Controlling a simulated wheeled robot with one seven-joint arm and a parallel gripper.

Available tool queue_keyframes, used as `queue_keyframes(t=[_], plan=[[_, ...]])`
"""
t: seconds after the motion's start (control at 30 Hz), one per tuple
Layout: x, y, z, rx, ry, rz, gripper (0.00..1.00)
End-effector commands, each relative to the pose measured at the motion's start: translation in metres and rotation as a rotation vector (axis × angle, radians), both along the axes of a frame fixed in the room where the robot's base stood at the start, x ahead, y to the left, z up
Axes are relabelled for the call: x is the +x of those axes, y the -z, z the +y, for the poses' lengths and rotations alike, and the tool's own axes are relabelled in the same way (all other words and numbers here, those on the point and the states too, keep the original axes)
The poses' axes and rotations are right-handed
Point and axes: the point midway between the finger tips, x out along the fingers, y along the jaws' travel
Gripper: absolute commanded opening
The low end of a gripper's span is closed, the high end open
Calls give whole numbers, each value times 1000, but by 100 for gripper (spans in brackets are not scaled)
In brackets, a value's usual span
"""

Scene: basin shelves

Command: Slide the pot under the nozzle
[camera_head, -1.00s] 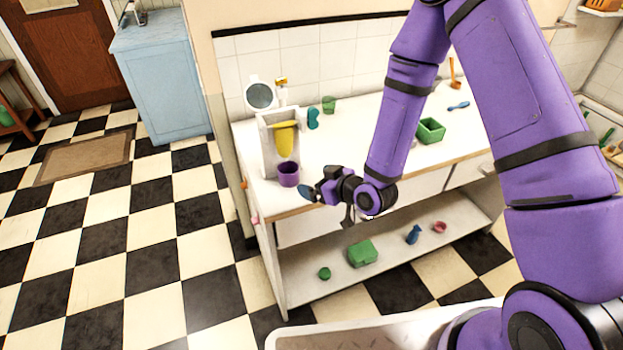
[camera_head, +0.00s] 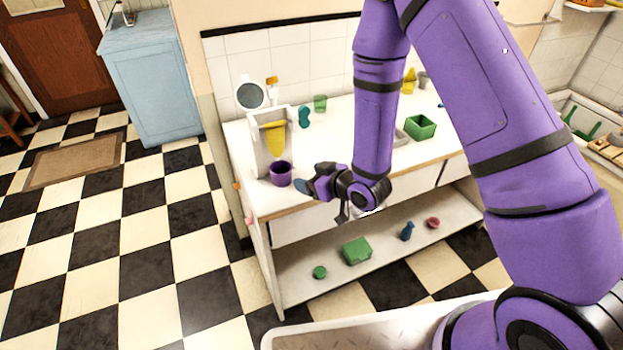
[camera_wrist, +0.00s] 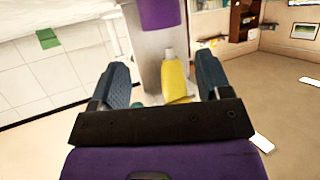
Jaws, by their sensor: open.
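The purple pot (camera_head: 280,176) stands upright on the white counter, at the front of a white dispenser (camera_head: 257,150). It also shows at the top of the wrist view (camera_wrist: 160,14), which looks upside down. A yellow tapered body (camera_head: 275,138) hangs in the dispenser; in the wrist view it ends in a pale nozzle (camera_wrist: 169,53). The pot is lower and a little forward of the nozzle. My gripper (camera_head: 303,187) is open and empty, close to the right of the pot; I cannot tell whether they touch. Its two blue-grey fingers are spread in the wrist view (camera_wrist: 163,80).
A round mirror-like disc (camera_head: 251,96) is behind the dispenser. A teal item (camera_head: 304,117) and a green cup (camera_head: 320,103) stand behind to the right. A green box (camera_head: 420,127) is farther right. The lower shelf (camera_head: 330,276) holds several small things.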

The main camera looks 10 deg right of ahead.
Motion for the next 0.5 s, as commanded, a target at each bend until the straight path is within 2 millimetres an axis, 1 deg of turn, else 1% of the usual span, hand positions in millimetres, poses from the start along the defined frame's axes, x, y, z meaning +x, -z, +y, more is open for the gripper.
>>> queue_keyframes(t=[0.33, 0.5], plan=[[0, 0, 0, 0, 0, 0, 71], [7, 4, 6, 0, 0, -1, 71]])
